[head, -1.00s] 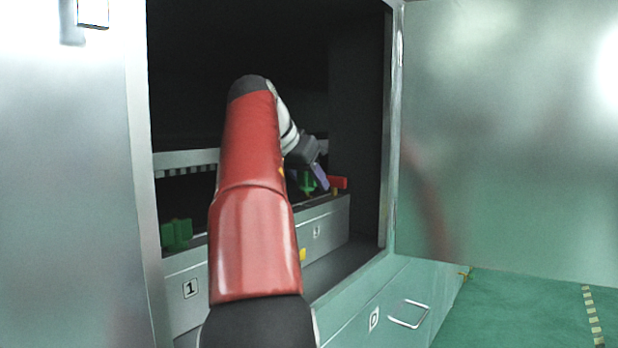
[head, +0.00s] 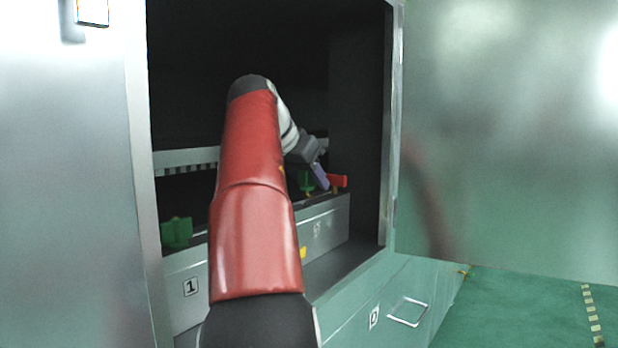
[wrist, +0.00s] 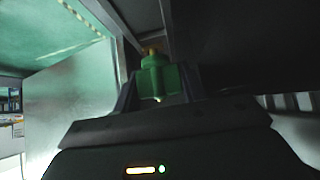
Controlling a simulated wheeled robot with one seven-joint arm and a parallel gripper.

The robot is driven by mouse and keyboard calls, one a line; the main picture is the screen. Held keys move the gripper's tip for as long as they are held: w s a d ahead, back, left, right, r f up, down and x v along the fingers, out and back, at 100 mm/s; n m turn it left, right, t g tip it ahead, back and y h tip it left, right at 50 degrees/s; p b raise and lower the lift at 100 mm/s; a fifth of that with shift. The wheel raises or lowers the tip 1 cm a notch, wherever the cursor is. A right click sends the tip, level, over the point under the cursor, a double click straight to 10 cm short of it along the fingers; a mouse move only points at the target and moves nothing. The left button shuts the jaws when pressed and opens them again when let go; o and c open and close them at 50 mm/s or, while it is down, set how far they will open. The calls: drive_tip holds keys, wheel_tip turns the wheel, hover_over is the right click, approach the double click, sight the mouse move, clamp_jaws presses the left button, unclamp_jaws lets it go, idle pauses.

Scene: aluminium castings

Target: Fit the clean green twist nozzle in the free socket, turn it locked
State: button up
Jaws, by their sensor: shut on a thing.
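My gripper (wrist: 157,90) is shut on a green twist nozzle (wrist: 160,75), which sits between the two fingers in the wrist view. Its brass end (wrist: 150,51) points away from the gripper. In the head view this green nozzle (head: 306,180) stands upright at the right part of the rail (head: 325,228), beside a purple-grey finger. I cannot tell whether its brass end is seated in a socket. A red nozzle (head: 338,181) stands just right of it. Another green nozzle (head: 176,232) stands at the rail's left end. My red arm hides the rail's middle and any sockets there.
The rail is inside a dark cabinet, with a toothed pale bar (head: 187,160) behind it. The cabinet's right wall (head: 357,130) is close to the red nozzle. An open metal door (head: 500,130) stands at right. The label "1" (head: 190,287) marks the rail's left front.

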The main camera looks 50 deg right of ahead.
drive_tip(key=shift+f+b, duration=0.95)
drive_tip(key=shift+f, duration=0.25)
drive_tip(key=o, duration=1.1)
drive_tip(key=shift+c, duration=0.2)
drive_tip(key=p+v, duration=0.2)
drive_tip(key=v, duration=0.5)
drive_tip(key=shift+a+r, duration=0.3)
